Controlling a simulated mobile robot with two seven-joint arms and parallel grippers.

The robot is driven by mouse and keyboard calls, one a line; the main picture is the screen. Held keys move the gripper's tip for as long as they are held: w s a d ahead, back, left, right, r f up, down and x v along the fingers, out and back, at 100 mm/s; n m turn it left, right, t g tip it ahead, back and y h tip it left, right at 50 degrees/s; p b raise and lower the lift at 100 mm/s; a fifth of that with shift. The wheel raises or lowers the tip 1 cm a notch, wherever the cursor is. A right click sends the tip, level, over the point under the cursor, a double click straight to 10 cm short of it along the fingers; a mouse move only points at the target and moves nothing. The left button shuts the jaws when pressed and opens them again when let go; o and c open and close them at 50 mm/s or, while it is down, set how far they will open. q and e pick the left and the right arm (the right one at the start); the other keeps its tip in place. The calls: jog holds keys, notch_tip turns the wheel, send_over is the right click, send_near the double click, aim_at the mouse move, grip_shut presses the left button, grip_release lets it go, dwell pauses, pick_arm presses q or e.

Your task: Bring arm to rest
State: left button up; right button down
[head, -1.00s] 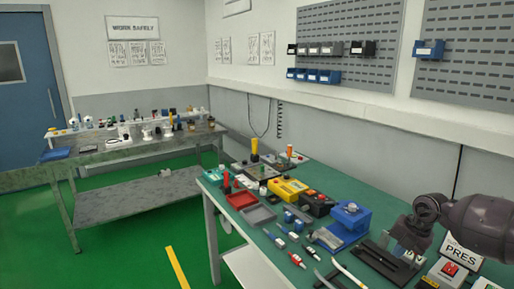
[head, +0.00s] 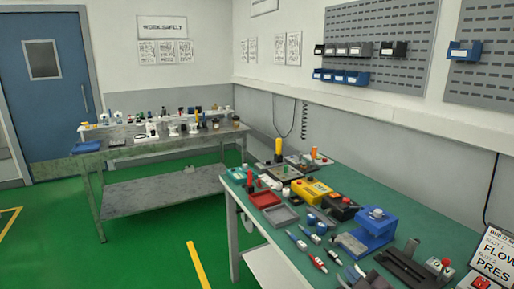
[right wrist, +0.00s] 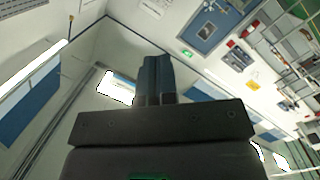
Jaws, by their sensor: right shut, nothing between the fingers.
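My right gripper (right wrist: 155,68) shows in the right wrist view with its two dark fingers together and nothing between them. It points up into the room, with walls, a blue door and wall boards around it, and touches nothing. My left gripper is not in view.
A green-topped workbench (head: 398,206) stands at the right, crowded with tools, a red tray (head: 265,198), a grey tray (head: 281,215) and a blue fixture (head: 375,231). A second bench (head: 160,153) stands behind left. Green floor (head: 140,255) is clear at the left.

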jog(key=s+d+f+m+g+h, duration=0.2)
jog(key=s+f+m, duration=0.3)
jog(key=s+f, duration=0.3)
jog(key=s+d+f+m+g+h, duration=0.2)
jog(key=s+f+m, duration=0.4)
jog(key=s, duration=1)
notch_tip(320, 180, down, 4)
jog(key=shift+s+d+r+g+h, duration=0.2)
jog(key=shift+g+h, duration=0.1)
jog(key=shift+h, duration=0.5)
jog(key=shift+a+r, duration=0.1)
